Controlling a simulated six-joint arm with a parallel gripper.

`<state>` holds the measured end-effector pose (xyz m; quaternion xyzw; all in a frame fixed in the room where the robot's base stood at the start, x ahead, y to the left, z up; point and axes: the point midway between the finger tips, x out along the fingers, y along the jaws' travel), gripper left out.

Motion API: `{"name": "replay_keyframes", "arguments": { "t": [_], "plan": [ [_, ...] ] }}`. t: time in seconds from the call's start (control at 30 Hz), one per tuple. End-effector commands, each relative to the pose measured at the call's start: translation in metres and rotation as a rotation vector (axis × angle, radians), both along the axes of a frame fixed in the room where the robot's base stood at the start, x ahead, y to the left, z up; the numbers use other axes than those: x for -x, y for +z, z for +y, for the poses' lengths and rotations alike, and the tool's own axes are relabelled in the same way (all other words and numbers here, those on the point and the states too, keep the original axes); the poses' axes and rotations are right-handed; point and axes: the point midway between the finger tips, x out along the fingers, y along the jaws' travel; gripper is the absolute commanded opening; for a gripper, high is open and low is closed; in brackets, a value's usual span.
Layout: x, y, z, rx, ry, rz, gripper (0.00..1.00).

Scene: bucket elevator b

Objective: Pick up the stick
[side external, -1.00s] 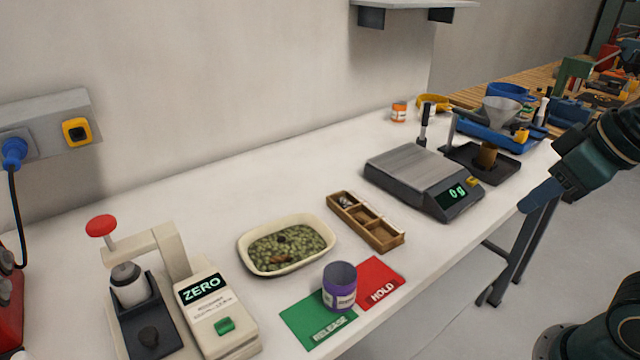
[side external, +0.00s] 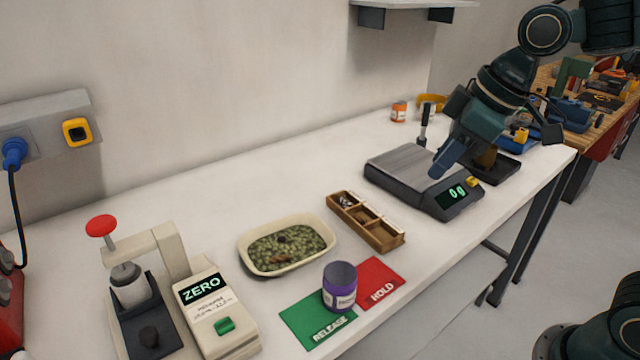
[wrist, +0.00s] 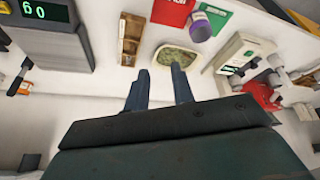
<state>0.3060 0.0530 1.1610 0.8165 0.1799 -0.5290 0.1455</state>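A small brown piece (side external: 277,259), which may be the stick, lies among green pellets in a cream oval dish (side external: 245,268) on the white bench. It is too small to tell its exact shape. The dish also shows in the wrist view (wrist: 193,66), ahead of my fingers, where I cannot make out the brown piece. My gripper (side external: 437,172) is in front of the scale's right part in the side view, well right of the dish. In the wrist view my gripper (wrist: 159,78) has its two fingers apart with nothing between them.
A digital scale (side external: 405,166) stands near my gripper. A wooden compartment box (side external: 385,238) lies between scale and dish. A purple jar (side external: 339,288) stands on the green RELEASE card (side external: 300,318), beside the red HOLD card (side external: 380,278). A ZERO device (side external: 215,310) is at left.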

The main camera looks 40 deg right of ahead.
Motion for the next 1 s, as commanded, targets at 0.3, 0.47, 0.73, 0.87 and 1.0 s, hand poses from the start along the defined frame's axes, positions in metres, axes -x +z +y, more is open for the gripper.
{"name": "replay_keyframes", "arguments": {
  "t": [0.3, 0.47, 0.73, 0.87, 1.0],
  "plan": [
    [-0.068, -0.021, 0.035, 0.01, 0.239, 0.03, 0.25],
    [-0.099, -0.038, 0.055, 0.009, 0.356, 0.038, 0.25],
    [-0.146, -0.078, 0.089, -0.004, 0.55, 0.049, 0.25],
    [-0.162, -0.097, 0.102, -0.011, 0.627, 0.05, 0.25],
    [-0.172, -0.111, 0.112, -0.018, 0.681, 0.048, 0.25]
  ]
}}
